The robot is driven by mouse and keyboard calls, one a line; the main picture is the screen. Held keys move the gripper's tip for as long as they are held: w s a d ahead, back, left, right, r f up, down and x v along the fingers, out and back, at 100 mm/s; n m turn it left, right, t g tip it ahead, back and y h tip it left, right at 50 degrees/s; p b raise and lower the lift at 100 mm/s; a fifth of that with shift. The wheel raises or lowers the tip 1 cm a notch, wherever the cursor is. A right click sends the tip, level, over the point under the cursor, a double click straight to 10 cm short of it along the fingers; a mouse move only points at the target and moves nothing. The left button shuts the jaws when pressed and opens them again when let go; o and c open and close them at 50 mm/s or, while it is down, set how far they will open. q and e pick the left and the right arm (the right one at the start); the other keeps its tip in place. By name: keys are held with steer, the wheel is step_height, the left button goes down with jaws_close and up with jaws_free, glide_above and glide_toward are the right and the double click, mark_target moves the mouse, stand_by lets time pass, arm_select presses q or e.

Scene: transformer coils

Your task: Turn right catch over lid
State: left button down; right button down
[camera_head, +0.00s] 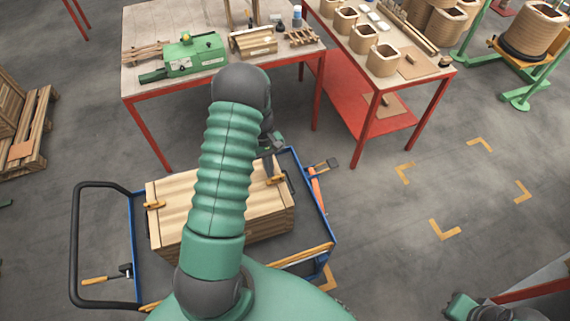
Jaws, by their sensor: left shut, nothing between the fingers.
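A wooden crate with a plank lid (178,193) sits on the blue-framed cart. My left gripper (269,168) points down at the lid's right end, close to the right catch. It is shut and empty; I cannot tell whether it touches the catch. Part of my right arm (467,306) shows at the bottom right corner, and its finger state is unclear.
The cart (133,235) has a black handle at left and carries an orange-handled tool (104,277). A red-legged workbench (150,88) with a green machine stands behind. Another red table (430,75) holds coil forms.

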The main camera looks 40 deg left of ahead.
stand_by(0.5)
arm_select(q)
steer(key=b+v, duration=0.3)
steer(key=v, duration=1.3)
steer(key=shift+a+r, duration=0.15)
steer(key=shift+r, duration=0.2)
